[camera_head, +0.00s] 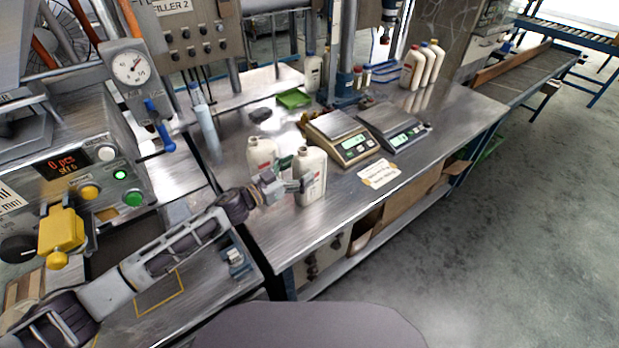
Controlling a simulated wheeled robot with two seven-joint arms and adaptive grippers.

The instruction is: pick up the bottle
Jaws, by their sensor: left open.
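A cream bottle (312,166) with a label stands upright near the front left of the metal table. My left gripper (297,187) is open, with its fingers at the lower front and left side of this bottle. Whether they touch it I cannot tell. A second cream bottle (261,152) stands just behind and to the left, its lower part partly hidden by the gripper. My right gripper does not show.
Two scales (341,137) and (393,127) stand right of the bottles on the metal table (440,140). A paper note (379,174) lies in front. Several capped bottles (421,68) stand at the back. A filling machine (95,165) is at the left.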

